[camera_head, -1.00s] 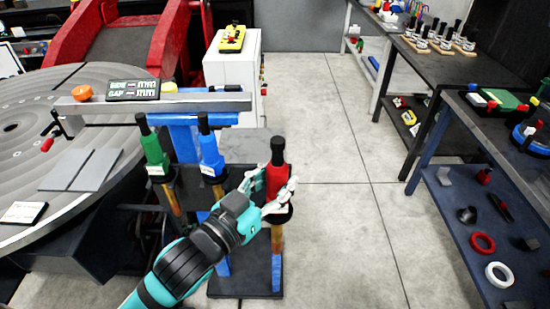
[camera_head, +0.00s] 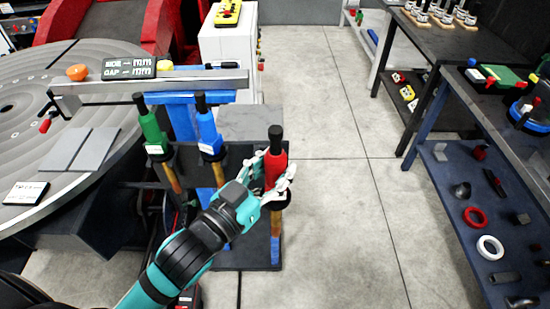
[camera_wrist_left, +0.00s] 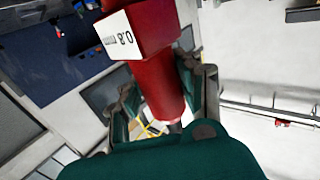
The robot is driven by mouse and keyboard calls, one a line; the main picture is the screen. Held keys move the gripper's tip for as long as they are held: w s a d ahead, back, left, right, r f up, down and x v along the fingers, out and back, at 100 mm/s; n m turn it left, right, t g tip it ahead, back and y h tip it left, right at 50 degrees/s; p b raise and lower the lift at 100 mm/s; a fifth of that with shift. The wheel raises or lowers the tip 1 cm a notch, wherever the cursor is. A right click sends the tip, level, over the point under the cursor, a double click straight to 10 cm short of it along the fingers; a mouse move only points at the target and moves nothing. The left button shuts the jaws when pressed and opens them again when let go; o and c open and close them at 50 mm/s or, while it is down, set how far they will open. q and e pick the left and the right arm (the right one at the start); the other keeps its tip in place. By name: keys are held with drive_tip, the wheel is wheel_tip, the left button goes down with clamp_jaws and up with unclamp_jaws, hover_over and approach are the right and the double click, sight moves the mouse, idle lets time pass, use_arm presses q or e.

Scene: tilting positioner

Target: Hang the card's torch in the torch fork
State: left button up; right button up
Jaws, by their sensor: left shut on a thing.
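A red torch (camera_head: 275,164) with a black top stands upright at the right end of a dark rack. My left gripper (camera_head: 273,180) is shut on it, with fingers on both sides of the red body. In the left wrist view the red torch (camera_wrist_left: 158,68) runs between the fingers, and its white label reads 0.8 mm upside down. A green torch (camera_head: 151,130) and a blue torch (camera_head: 207,133) stand upright in the rack to the left. A white card (camera_head: 25,192) lies on the round table, its text too small to read. I cannot make out the torch fork. My right gripper is not in view.
A grey beam (camera_head: 205,80) with a dark sign (camera_head: 129,68) runs behind the torch tops. The large round table (camera_head: 40,120) fills the left. Shelved benches (camera_head: 510,120) with small parts stand at the right. The floor between is clear.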

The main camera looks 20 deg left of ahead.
use_arm(q)
drive_tip(key=s+d+p, duration=0.2)
drive_tip(key=s+p, duration=0.2)
drive_tip(key=s, duration=0.5)
drive_tip(key=shift+s+d+r+p, duration=0.3)
drive_tip(key=shift+s+d, duration=0.05)
drive_tip(key=shift+d, duration=0.05)
idle(0.4)
